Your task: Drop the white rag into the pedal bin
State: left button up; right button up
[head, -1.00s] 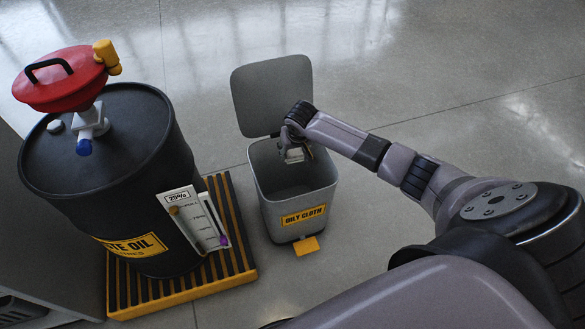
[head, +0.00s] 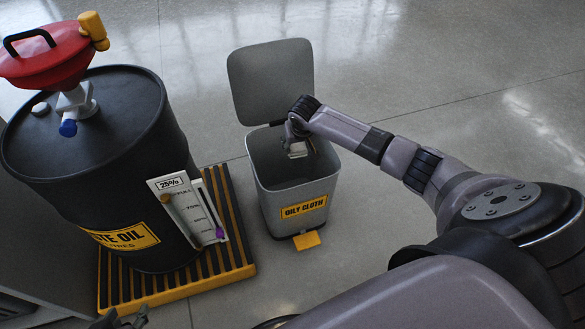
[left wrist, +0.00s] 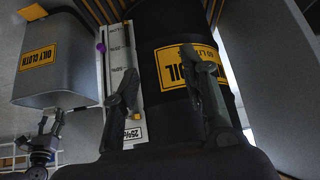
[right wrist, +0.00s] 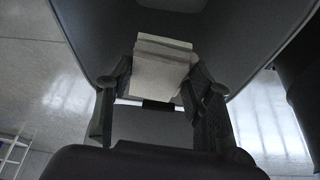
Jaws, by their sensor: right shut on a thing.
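The grey pedal bin (head: 268,196) stands on the floor with its lid (head: 270,80) up and an OILY CLOTH label on its front. My right gripper (head: 297,150) is over the bin's opening, shut on the white rag (right wrist: 162,68), which looks like a folded pad. In the right wrist view the rag sits between the fingers, with the dark bin interior beyond it. My left gripper (left wrist: 165,82) is open and empty, pointing towards the black oil drum (left wrist: 150,35). Only its tips show at the bottom left of the head view.
The waste oil drum (head: 90,150), with a red funnel lid (head: 45,60), stands left of the bin on a yellow and black pallet (head: 225,250). A level gauge card (head: 185,210) is on its front. The floor behind and right of the bin is clear.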

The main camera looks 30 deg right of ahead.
jog(key=shift+f+b, duration=0.7)
jog(key=shift+b, duration=0.2)
jog(key=shift+f+b, duration=0.65)
jog(key=shift+b, duration=0.2)
pick_arm(q)
jog(key=w+d+r+t+h, duration=0.1)
jog(key=w+d+r+t, duration=0.1)
jog(key=w+r+t, duration=0.2)
jog(key=w+d+r+t+h, duration=0.2)
jog(key=w+r+t, duration=0.3)
jog(key=r, duration=0.5)
jog(key=shift+w+d+r+m+t, duration=0.2)
jog(key=shift+d+r+m+t, duration=0.15)
jog(key=shift+t, duration=0.25)
pick_arm(e)
jog(key=o, duration=1.1)
jog(key=v, duration=1.2)
jog(key=shift+a+f, duration=0.1)
jog(key=shift+a, duration=0.05)
